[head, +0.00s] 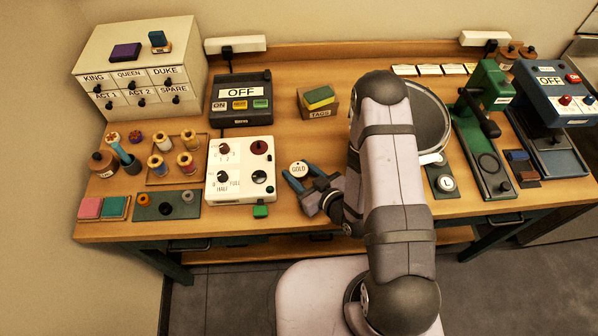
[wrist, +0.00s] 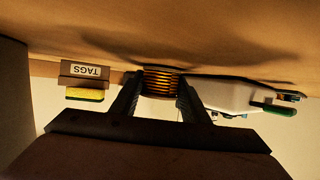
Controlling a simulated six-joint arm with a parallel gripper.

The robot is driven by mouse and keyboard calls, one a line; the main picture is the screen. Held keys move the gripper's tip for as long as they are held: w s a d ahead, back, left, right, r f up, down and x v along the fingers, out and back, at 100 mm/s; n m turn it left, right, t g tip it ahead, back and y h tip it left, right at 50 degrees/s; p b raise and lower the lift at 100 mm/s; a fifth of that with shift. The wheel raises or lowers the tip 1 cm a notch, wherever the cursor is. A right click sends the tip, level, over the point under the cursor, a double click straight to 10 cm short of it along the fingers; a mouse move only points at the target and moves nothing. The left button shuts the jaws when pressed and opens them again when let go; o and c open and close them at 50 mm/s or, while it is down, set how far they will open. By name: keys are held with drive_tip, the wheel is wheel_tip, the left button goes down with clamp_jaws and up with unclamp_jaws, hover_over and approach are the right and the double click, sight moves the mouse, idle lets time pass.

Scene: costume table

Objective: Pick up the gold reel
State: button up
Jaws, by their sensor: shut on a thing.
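The gold reel (head: 298,169) has a pale round top lettered GOLD in the head view. In the wrist view it shows as a ribbed, gold-brown spool (wrist: 160,82) between the two fingers. My gripper (head: 297,178) is shut on the reel, with a finger on either side; the wrist view shows the same grip (wrist: 157,97). The reel is at or very near the wooden table top; I cannot tell whether it touches. Its lower part is hidden in the head view.
A white panel with knobs (head: 240,150) stands close left of the reel, its green tab (head: 260,211) sticking out in front. The TAGS box with a sponge (head: 318,101) is behind. A green press (head: 482,130) stands right of my arm. The table front between is clear.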

sight(299, 170)
drive_tip(key=shift+r, duration=0.85)
drive_tip(key=shift+r+p, duration=2.15)
drive_tip(key=shift+r, duration=1.9)
drive_tip(key=shift+f, duration=0.1)
